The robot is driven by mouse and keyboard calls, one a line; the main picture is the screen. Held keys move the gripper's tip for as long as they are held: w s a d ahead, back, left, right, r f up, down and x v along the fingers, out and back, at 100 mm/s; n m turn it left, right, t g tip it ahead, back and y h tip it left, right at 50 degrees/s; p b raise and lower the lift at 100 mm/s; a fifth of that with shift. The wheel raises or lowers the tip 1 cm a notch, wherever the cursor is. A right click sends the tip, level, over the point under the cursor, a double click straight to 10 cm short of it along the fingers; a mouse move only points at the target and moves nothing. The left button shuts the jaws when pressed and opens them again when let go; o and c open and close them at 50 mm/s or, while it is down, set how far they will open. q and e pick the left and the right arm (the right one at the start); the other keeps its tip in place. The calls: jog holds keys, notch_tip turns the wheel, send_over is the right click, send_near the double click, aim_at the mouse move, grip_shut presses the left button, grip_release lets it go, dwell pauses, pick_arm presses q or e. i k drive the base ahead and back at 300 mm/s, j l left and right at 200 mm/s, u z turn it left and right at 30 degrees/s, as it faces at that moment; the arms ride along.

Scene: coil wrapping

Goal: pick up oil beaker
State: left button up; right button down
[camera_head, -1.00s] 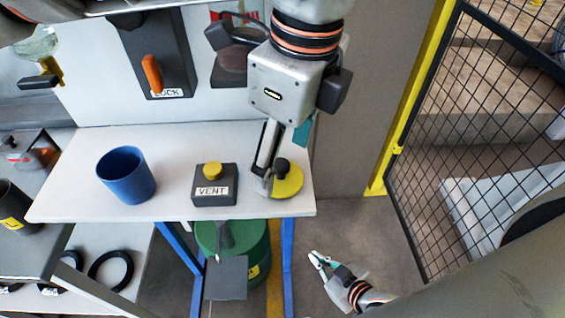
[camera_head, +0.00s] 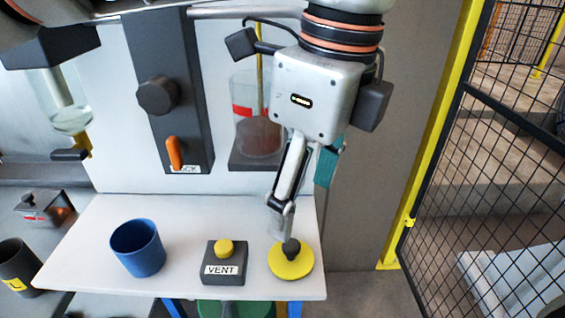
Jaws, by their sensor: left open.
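A blue cup (camera_head: 137,250) stands upright on the left of the white table. A clear glass vessel with a red band (camera_head: 258,125) and a brownish lower part stands at the wall behind my left arm, partly hidden. I cannot tell for sure which is the oil beaker. My left gripper (camera_head: 287,208) is open and points down, just above a yellow disc with a black knob (camera_head: 290,263). It holds nothing that I can see and is well right of the blue cup. My right gripper is out of view.
A grey VENT box with a yellow button (camera_head: 224,262) stands between cup and disc. A wall panel with an orange handle (camera_head: 174,153) rises behind the white table (camera_head: 85,222). A dark cup (camera_head: 18,266) is at far left. A mesh fence (camera_head: 475,190) stands right.

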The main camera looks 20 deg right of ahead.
aim_at(19, 265)
jog(key=k, duration=1)
